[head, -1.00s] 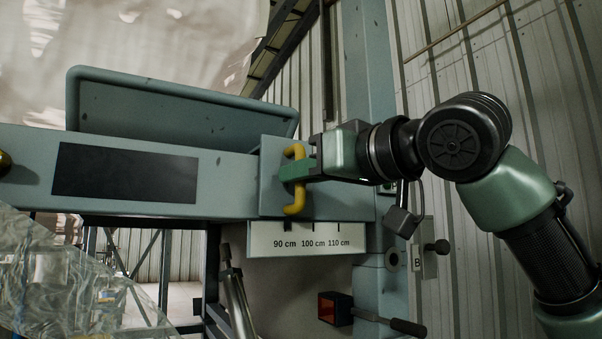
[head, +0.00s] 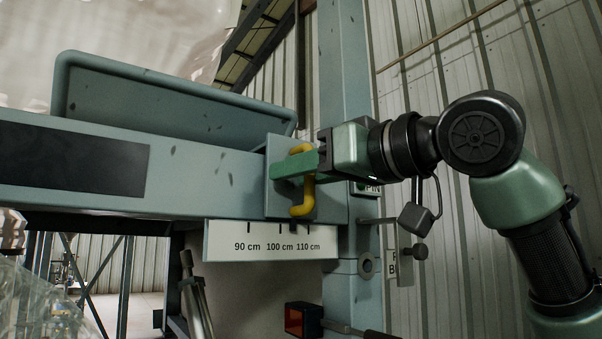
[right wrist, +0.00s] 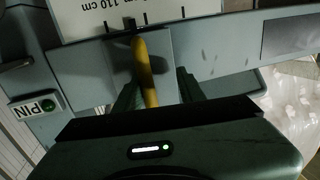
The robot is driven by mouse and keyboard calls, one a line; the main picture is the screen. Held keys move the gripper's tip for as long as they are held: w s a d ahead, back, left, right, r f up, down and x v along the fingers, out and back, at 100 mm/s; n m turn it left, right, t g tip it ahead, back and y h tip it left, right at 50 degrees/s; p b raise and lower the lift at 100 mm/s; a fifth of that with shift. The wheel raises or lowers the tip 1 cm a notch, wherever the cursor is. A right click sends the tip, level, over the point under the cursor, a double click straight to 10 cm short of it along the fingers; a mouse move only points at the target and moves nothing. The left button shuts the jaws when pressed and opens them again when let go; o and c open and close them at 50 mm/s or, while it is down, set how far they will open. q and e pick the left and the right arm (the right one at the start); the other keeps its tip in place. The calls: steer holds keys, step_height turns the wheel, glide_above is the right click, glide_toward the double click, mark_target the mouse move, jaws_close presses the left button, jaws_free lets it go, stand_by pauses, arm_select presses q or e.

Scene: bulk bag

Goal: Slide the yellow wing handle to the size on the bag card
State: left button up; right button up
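The yellow wing handle (head: 303,204) stands on a blue-grey sliding plate (head: 277,207) on the beam. Below is a white scale (head: 225,242) marked 90, 100 and 110 cm. In the right wrist view a dark pointer (right wrist: 129,23) shows between the 100 and 110 cm ticks. My right gripper (head: 297,165) is at the handle. In the right wrist view its fingers (right wrist: 157,92) stand apart on both sides of the handle (right wrist: 146,72), with a visible gap on one side. My left gripper is not in view. No readable bag card shows.
A dark panel (head: 72,158) is set in the beam (head: 200,185) at left, with a raised tray-like panel (head: 175,98) behind. A PIN label (head: 372,189) is on the post at right. A red-faced box (head: 303,320) is below the scale. Clear plastic hangs at lower left.

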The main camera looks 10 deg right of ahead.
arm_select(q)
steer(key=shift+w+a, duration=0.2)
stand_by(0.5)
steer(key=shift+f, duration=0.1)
